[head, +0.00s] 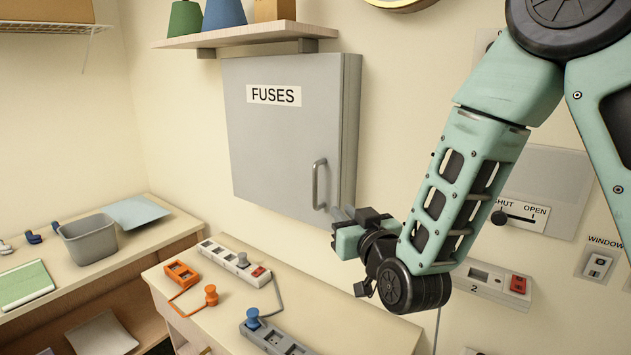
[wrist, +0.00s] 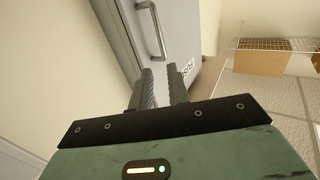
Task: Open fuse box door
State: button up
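The grey fuse box (head: 345,130) hangs on the wall under a shelf. Its flat door (head: 270,140), labelled FUSES, is shut. A grey bar handle (head: 316,184) stands upright near the door's lower right edge. In the wrist view the handle (wrist: 152,30) shows beyond my fingertips, with the door (wrist: 180,30) behind it. My gripper (head: 345,214) is just right of and below the handle. In the wrist view my gripper (wrist: 160,78) has its two fingers apart with nothing between them. The handle is outside the fingers; I cannot tell the exact distance.
A shelf (head: 245,34) with lamp-shaped items sits just above the box. Below is a bench (head: 330,315) with power strips (head: 234,262) and plugs. A slider panel (head: 525,190) and a switch (head: 597,265) are on the wall to the right. Space before the door is clear.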

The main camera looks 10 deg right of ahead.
aim_at(316, 185)
jog(key=w+p, duration=0.2)
jog(key=w, duration=0.3)
jog(key=w+a+p, duration=0.1)
jog(key=w+p, duration=0.2)
jog(key=w, duration=0.2)
jog(key=w+a+p, duration=0.1)
jog(key=w+p, duration=0.1)
jog(key=w, duration=0.3)
jog(key=shift+w+r+p, duration=0.1)
jog(key=shift+r+p, duration=0.05)
jog(key=shift+p, duration=0.25)
jog(key=shift+w+a+p, duration=0.15)
jog(key=shift+w+p, duration=0.15)
jog(key=shift+w, duration=0.5)
grip_shut()
